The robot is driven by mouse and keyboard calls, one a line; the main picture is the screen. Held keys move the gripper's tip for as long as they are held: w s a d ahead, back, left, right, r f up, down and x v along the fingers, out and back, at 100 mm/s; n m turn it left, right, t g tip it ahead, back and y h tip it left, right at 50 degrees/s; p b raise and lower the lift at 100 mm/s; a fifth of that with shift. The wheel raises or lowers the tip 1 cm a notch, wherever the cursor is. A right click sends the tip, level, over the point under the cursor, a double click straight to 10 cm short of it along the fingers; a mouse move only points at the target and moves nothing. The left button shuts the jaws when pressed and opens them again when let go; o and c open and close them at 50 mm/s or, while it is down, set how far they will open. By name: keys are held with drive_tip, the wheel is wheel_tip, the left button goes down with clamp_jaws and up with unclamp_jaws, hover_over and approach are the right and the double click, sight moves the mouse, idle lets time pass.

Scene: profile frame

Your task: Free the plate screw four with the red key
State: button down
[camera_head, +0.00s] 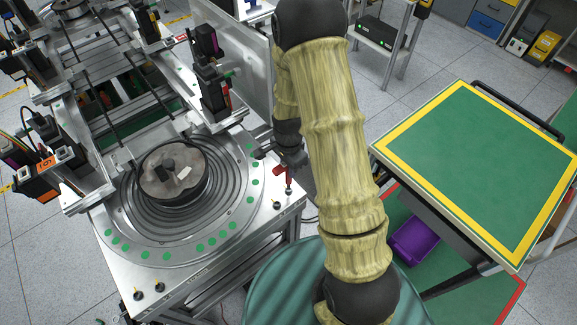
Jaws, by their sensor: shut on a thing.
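My gripper (288,157) is at the right corner of the metal machine table, partly hidden by my own arm. It is shut on the small red key (279,171), of which only a little shows. A thin dark shaft with a round end (289,190) stands just below the key, close to the table corner. A dark screw head (276,205) sits on the plate (262,217) a little in front of it. Two more dark screw heads (160,287) are at the plate's front left corner. I cannot tell which screw is number four or whether the key touches one.
A round dark disc (172,174) sits in the ringed turntable, with green dots around it. Rails and black clamp units (212,85) rise behind. A green-topped cart (490,165) with a yellow border stands at right, a purple bin (413,238) below it.

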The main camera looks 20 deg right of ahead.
drive_tip(key=shift+f+b, duration=0.85)
drive_tip(key=shift+f, duration=0.3)
idle(0.7)
drive_tip(key=n, duration=1.1)
drive_tip(key=shift+n, duration=0.3)
drive_tip(key=n, duration=0.3)
drive_tip(key=shift+n, duration=0.3)
drive_tip(key=shift+r+p, duration=2.3)
drive_tip(key=shift+r, duration=0.65)
drive_tip(key=shift+s+f, duration=0.1)
